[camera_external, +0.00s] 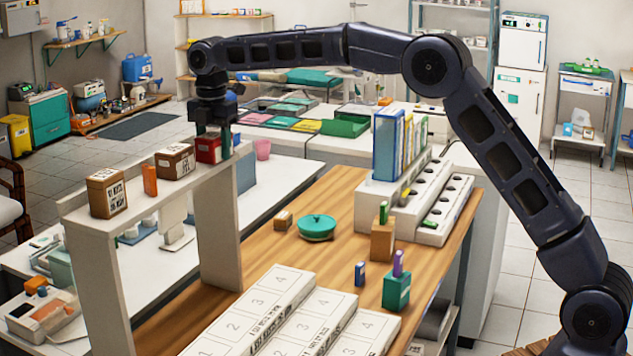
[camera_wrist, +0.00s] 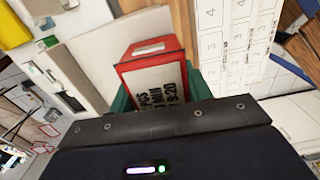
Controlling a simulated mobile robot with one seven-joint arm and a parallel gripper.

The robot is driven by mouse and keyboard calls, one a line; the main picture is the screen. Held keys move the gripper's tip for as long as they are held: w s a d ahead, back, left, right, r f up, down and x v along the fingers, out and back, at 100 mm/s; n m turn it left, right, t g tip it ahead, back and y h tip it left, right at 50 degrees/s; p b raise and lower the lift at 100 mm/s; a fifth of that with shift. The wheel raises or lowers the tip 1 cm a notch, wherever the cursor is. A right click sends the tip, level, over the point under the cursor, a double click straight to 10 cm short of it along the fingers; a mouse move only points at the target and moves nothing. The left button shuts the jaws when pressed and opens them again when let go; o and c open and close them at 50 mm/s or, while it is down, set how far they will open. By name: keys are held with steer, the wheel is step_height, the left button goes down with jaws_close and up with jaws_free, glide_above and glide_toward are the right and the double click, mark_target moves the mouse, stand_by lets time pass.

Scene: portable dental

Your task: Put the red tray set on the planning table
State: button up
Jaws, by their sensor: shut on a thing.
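A red box with a white label (camera_external: 207,150), which looks like the red tray set, is at the right end of a raised white shelf. It also shows in the wrist view (camera_wrist: 152,62), between my green fingers. My gripper (camera_external: 215,142) points down from above and is shut on it. I cannot tell whether its base still touches the shelf. A wooden-topped table (camera_external: 335,205) stands to the right of the shelf; I cannot tell for sure that it is the planning table.
A brown labelled box (camera_external: 175,161), an orange container (camera_external: 150,180) and another brown box (camera_external: 107,193) share the shelf (camera_external: 185,187). The wooden top holds numbered white panels (camera_external: 270,310), a teal round dish (camera_external: 317,227), a green holder (camera_external: 396,290) and blue binders (camera_external: 386,145). Some wood between them is bare.

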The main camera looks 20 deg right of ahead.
mark_target(213, 134)
steer(key=shift+f, duration=0.1)
steer(key=o, duration=1.1)
step_height(213, 134, up, 11)
steer(key=shift+r, duration=0.65)
